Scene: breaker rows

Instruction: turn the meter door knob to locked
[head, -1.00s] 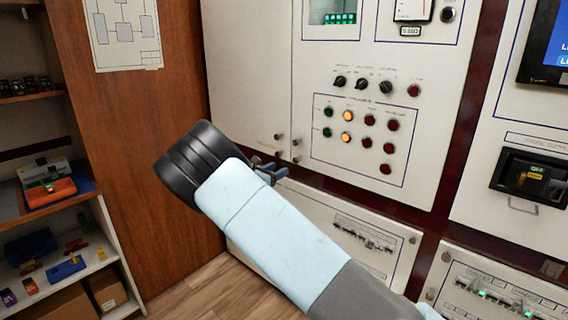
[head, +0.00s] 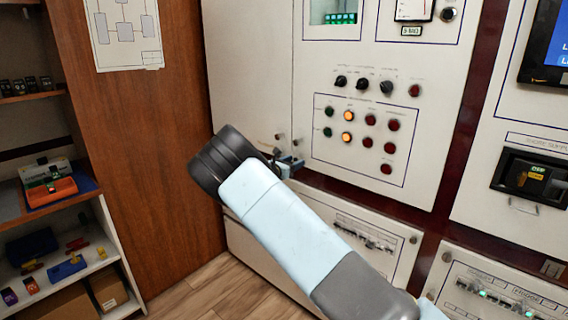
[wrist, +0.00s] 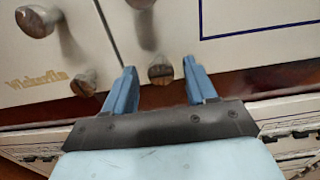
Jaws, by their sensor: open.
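Small metal knobs sit in a cluster on the pale cabinet doors; I cannot tell by label which is the meter door knob. In the wrist view one slotted knob (wrist: 161,74) lies between the spread fingertips of my gripper (wrist: 159,68), apparently without contact. Another slotted knob (wrist: 83,83) is just left of the left finger, and a longer knob (wrist: 36,20) is higher up at left. In the head view my gripper (head: 291,161) is at the cluster, open and empty. It hides the lower knobs there; two upper knobs (head: 279,136) (head: 297,142) show above it.
A panel of lamps (head: 347,137) and dark rotary knobs (head: 363,84) is right of the gripper. A dark red frame strip and lower breaker panels (head: 365,235) are beneath. A wooden wall (head: 150,150) and shelves are at left.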

